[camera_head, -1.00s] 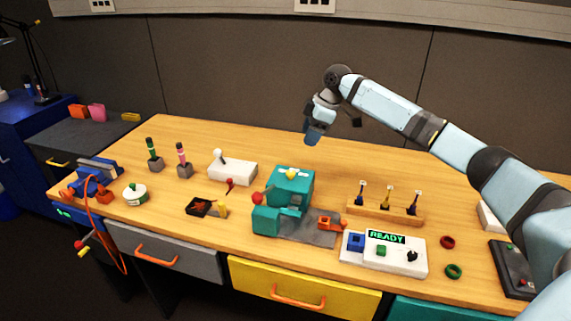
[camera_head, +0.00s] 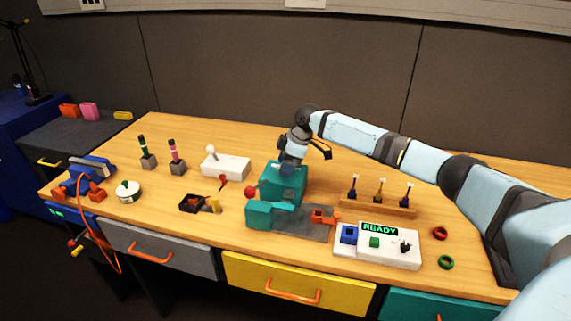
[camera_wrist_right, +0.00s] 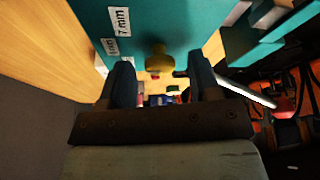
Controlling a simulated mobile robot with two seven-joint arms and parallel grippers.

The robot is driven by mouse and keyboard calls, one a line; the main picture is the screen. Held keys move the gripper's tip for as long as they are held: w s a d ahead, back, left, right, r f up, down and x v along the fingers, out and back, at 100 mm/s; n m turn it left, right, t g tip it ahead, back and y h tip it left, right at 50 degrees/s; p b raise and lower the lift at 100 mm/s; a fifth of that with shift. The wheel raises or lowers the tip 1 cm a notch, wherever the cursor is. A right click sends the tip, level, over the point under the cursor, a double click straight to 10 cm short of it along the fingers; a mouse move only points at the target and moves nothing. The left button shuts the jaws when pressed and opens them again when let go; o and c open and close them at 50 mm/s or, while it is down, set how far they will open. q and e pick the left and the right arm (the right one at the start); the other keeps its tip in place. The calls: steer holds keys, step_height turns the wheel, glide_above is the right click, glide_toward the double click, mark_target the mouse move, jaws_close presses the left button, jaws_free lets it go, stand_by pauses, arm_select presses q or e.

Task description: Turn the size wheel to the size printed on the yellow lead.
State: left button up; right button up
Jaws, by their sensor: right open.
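The teal machine (camera_head: 258,216) stands mid-bench. In the right wrist view a yellow knob (camera_wrist_right: 157,58), apparently the size wheel, sits on its teal top (camera_wrist_right: 165,18) beside white labels (camera_wrist_right: 123,21). One label reads 7 mm; another is only partly legible. My right gripper (camera_head: 287,169) is open just above the machine top, the knob showing between its fingers in the wrist view. I cannot tell whether they touch. In the head view the gripper hides the knob. The yellow lead (camera_head: 379,192) stands mid-rack with a white tag, its print too small to read. My left gripper is out of view.
The wooden rack (camera_head: 362,207) also holds two dark leads. In front is a white panel (camera_head: 376,256) with a READY display. A white joystick box (camera_head: 226,167) stands left of the machine. Bare bench lies behind the rack.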

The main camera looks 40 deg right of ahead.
steer(key=c, duration=0.9)
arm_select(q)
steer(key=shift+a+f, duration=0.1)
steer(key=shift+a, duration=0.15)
